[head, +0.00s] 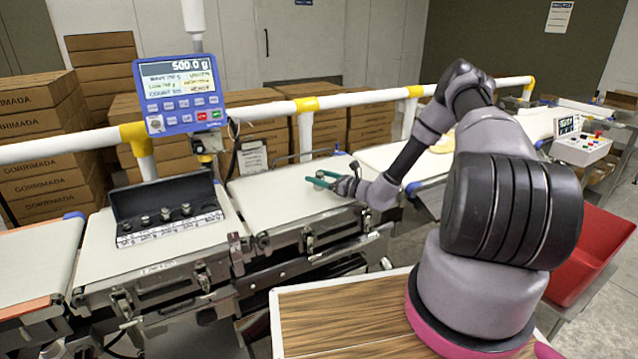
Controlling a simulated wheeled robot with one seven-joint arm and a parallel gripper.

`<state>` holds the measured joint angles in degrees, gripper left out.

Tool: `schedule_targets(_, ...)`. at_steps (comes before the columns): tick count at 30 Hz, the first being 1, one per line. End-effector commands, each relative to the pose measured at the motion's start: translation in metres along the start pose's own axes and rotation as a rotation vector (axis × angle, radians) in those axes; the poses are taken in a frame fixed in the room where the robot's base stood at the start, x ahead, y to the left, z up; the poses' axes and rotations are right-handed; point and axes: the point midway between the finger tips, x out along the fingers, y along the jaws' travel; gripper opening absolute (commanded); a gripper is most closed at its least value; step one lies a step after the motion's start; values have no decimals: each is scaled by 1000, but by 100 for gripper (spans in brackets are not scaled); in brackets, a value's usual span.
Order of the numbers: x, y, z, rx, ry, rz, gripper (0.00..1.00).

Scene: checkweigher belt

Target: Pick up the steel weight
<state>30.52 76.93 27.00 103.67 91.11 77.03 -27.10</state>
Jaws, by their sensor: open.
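My gripper (318,180), with teal fingers, is open and low over the white weighing belt (275,207) in the middle of the head view. A small grey shape, perhaps the steel weight (320,175), shows between the fingers; it is too small to tell whether they touch it. An open black case (168,200) stands on the belt section to the left. Several small steel weights (165,214) stand upright in it behind a labelled front strip.
A blue scale display (180,92) reading 500.0 g stands behind the belt on a post. A white guard rail (265,110) with yellow joints runs behind the belts. Stacked cartons (40,125) stand beyond. A red bin (590,255) is at right. The weighing belt around my gripper is mostly clear.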

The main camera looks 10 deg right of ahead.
Motion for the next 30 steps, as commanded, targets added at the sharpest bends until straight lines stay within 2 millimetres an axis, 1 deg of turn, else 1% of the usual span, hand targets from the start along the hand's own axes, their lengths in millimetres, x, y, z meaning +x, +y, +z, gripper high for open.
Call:
schedule_targets(5, 0, 0, 0, 0, 0, 0, 82)
schedule_targets(6, 0, 0, 0, 0, 0, 0, 66)
schedule_targets(8, 0, 0, 0, 0, 0, 0, 43)
schedule_targets(9, 0, 0, 0, 0, 0, 0, 28)
schedule_targets(11, 0, 0, 0, 0, 0, 0, 5)
schedule_targets(12, 0, 0, 0, 0, 0, 0, 0)
schedule_targets(23, 0, 0, 2, -1, -2, 0, 0)
schedule_targets(27, 0, 0, 10, -2, -2, 1, 0)
schedule_targets(30, 0, 1, 24, -4, -3, 1, 0)
